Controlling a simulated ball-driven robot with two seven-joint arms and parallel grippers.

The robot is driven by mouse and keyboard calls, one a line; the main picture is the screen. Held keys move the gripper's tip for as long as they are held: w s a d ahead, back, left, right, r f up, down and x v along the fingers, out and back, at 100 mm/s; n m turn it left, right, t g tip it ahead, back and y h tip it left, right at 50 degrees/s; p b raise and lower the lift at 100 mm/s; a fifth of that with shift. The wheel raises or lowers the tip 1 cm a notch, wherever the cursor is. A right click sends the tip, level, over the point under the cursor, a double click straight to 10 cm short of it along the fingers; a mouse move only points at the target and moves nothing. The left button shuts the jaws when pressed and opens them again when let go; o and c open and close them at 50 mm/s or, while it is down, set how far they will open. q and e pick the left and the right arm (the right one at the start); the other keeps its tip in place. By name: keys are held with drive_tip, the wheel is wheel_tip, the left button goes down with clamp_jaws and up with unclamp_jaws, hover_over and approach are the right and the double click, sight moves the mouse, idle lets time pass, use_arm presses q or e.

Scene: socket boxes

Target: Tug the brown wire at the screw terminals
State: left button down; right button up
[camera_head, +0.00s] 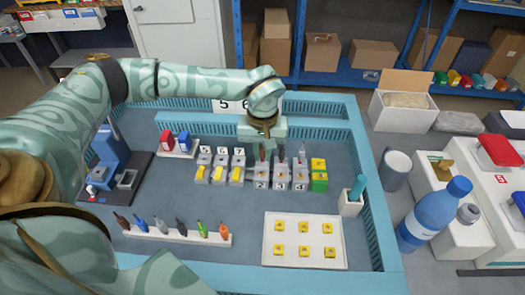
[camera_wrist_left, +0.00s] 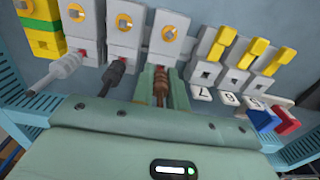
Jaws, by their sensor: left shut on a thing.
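The grey screw terminals (camera_head: 281,175) stand in a short row at the middle of the workbench, with yellow screws on top in the left wrist view (camera_wrist_left: 124,22). The brown wire (camera_wrist_left: 161,88) is upright at the mouth of the end screw terminal (camera_wrist_left: 171,33), beside the lever terminals. My left gripper (camera_head: 262,140) is over that terminal, its fingers shut on the brown wire. The wire's tip is hidden, so I cannot tell how deep it sits. A black wire (camera_wrist_left: 112,78) and a grey wire (camera_wrist_left: 58,75) stand in the neighbouring screw terminals. My right gripper is not in view.
Lever terminals with yellow levers (camera_head: 220,174) stand left of the screw terminals, a green-yellow terminal (camera_head: 319,180) right. A white rack (camera_head: 165,236) of coloured wires and a white tray (camera_head: 305,263) of yellow pieces lie in front. A blue device (camera_head: 112,160) stands left.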

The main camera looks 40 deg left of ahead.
use_arm(q)
drive_tip(key=shift+r+p, duration=0.15)
drive_tip(key=shift+p, duration=0.2)
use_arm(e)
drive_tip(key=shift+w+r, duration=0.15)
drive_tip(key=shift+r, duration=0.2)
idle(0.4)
use_arm(q)
drive_tip(key=shift+f, duration=0.35)
idle(0.6)
drive_tip(key=c, duration=0.9)
unclamp_jaws()
drive_tip(key=shift+r, duration=0.15)
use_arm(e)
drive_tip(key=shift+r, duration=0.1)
use_arm(q)
wheel_tip(320, 180, up, 8)
drive_tip(key=p, duration=0.7)
drive_tip(key=shift+f, duration=0.35)
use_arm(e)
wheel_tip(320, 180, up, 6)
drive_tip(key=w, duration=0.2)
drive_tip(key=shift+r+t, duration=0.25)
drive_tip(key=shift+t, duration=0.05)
